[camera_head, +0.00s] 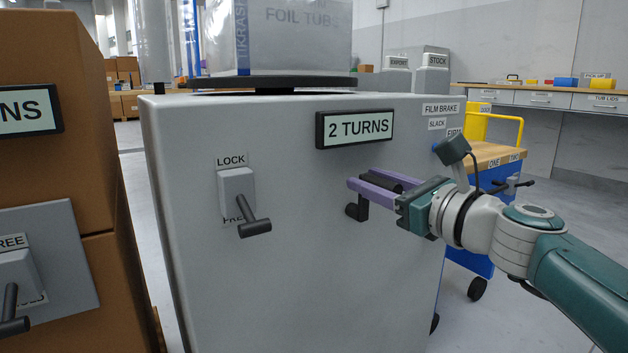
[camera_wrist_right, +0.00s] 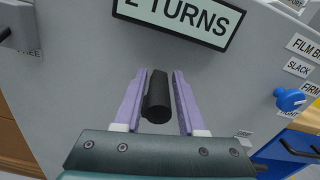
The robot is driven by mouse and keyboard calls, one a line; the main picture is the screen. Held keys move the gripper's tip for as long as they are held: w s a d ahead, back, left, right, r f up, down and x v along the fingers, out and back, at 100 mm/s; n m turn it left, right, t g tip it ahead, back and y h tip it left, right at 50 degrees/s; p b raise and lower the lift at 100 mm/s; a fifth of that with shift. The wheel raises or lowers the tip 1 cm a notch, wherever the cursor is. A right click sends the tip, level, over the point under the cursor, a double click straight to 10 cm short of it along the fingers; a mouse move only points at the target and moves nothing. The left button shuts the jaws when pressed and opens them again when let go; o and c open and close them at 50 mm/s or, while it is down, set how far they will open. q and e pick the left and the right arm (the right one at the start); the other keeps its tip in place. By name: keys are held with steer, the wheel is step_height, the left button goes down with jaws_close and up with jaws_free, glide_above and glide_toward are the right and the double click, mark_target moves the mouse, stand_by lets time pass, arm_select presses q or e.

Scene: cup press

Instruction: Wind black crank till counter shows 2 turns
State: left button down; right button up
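The counter sign (camera_head: 355,129) on the front of the grey cabinet (camera_head: 300,270) reads "2 TURNS"; in the right wrist view the sign (camera_wrist_right: 183,14) is cut off at the top. The black crank (camera_head: 361,208) is below the sign, its handle pointing out from the cabinet face. My right gripper (camera_head: 364,180) has its purple fingers on either side of the handle. In the right wrist view the black handle (camera_wrist_right: 157,97) lies between the fingers, with gaps beside it, so the gripper is open around it. My left gripper is out of view.
A lever (camera_head: 250,215) with LOCK and FREE labels is left of the crank. A blue cart (camera_head: 470,190) stands behind my right arm.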

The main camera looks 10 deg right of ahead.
steer(key=shift+o, duration=1.2)
steer(key=shift+s, duration=0.1)
steer(key=shift+s+d+r+p, duration=0.1)
steer(key=shift+s+d+p, duration=0.05)
steer(key=shift+s+p, duration=0.2)
steer(key=p+v, duration=0.3)
steer(key=v, duration=0.6)
steer(key=shift+p, duration=0.4)
